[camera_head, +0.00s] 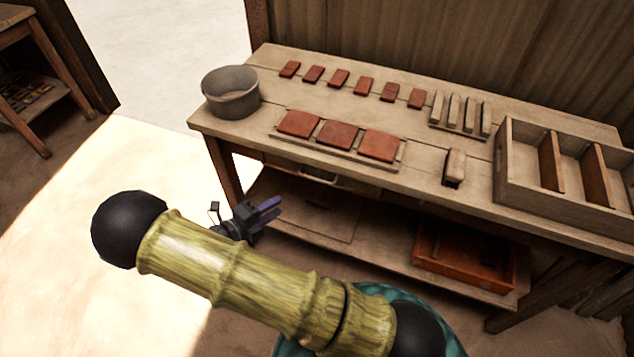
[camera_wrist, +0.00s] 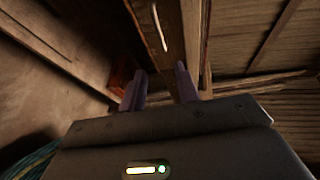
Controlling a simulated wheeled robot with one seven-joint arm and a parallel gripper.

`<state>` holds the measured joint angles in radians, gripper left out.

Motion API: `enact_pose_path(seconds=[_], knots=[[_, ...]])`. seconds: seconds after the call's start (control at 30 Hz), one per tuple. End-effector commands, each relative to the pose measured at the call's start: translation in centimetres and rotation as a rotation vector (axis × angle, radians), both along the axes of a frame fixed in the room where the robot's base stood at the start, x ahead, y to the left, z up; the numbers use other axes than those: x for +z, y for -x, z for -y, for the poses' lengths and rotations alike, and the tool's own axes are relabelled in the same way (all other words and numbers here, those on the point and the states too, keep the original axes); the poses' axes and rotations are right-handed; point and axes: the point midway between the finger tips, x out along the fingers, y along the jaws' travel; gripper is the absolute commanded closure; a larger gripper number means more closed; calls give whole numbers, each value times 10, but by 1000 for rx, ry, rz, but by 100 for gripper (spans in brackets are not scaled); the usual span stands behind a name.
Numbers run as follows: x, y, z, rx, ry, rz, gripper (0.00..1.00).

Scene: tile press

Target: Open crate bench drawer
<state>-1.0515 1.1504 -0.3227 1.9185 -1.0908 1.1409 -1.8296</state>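The crate bench (camera_head: 300,85) is a wooden workbench with a drawer under its top. The drawer's pale curved handle (camera_head: 320,179) shows below the front edge, and the drawer looks shut. In the wrist view the handle (camera_wrist: 160,27) is a light bar on the brown drawer front (camera_wrist: 172,52), beyond the fingertips. My gripper (camera_head: 272,207) is in front of the bench, to the left of and lower than the handle, apart from it. Its purple fingers (camera_wrist: 162,82) are spread with nothing between them.
On the bench stand a grey bucket (camera_head: 231,97), red tiles (camera_head: 338,135) on a board, several small tiles, a wooden block (camera_head: 455,167) and a divided crate (camera_head: 520,188). A red-orange tray (camera_head: 432,262) sits on the lower shelf (camera_head: 300,208). Floor at left is clear.

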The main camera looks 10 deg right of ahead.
Motion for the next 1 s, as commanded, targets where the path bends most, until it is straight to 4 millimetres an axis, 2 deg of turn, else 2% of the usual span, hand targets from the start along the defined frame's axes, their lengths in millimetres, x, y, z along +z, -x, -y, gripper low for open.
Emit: enact_pose_path(seconds=[0.33,0.53,0.67,1.0], knots=[[-1,-2,-5,34,39,-20,68],[-3,-6,2,31,39,-19,68],[-6,-14,16,30,39,-20,68],[-16,-44,67,28,39,-19,68]])
